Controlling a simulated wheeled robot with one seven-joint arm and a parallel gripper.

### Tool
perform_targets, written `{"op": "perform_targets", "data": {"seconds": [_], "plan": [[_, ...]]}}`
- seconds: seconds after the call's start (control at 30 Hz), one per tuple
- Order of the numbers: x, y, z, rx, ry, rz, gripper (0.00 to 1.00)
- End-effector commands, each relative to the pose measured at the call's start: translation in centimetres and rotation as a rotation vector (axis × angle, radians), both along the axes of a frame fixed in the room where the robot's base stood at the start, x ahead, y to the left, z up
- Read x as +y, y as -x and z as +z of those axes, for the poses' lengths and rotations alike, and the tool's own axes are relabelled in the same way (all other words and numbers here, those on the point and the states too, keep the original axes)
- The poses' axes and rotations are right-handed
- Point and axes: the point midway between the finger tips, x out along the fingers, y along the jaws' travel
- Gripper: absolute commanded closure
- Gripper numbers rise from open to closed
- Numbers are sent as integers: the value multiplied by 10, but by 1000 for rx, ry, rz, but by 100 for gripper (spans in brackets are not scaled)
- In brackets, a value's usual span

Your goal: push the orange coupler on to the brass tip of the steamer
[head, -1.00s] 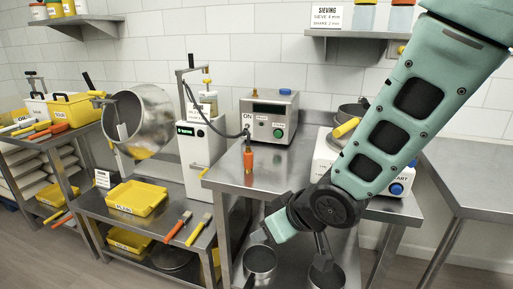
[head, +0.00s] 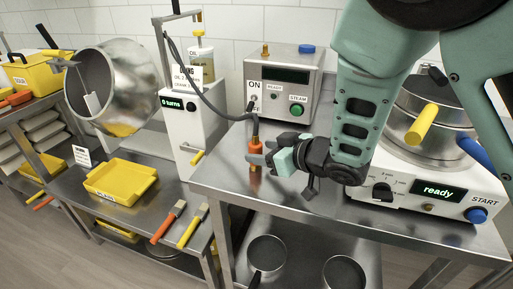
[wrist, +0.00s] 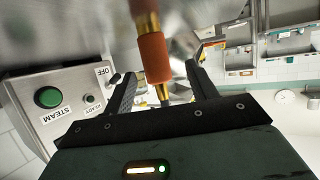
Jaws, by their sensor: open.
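The orange coupler (head: 255,148) stands upright at the table's left side, at the end of a dark hose (head: 210,105). It has brass at its upper end. The steamer (head: 284,80) is a metal box with a green STEAM button behind the gripper. Its brass tip (head: 266,49) points up from its top left, bare.
A white machine with a "ready" display (head: 438,191) and pots stands close on the right. A white oiling machine (head: 192,130) stands left of the coupler. Yellow tray (head: 122,180) and brushes lie on the lower left table. The table's front strip (head: 300,205) is clear.

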Motion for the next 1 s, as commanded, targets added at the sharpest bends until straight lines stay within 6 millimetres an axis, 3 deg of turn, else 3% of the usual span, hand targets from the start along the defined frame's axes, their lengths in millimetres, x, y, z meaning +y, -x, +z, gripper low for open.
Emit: {"op": "perform_targets", "data": {"seconds": [0.4, 0.7, 0.9, 1.0], "plan": [[33, -35, -14, 0, 2, -1, 43], [36, -38, -16, 0, 0, -3, 43], [36, -38, -16, 1, 1, -3, 94], [36, -38, -16, 0, 0, -3, 94]]}}
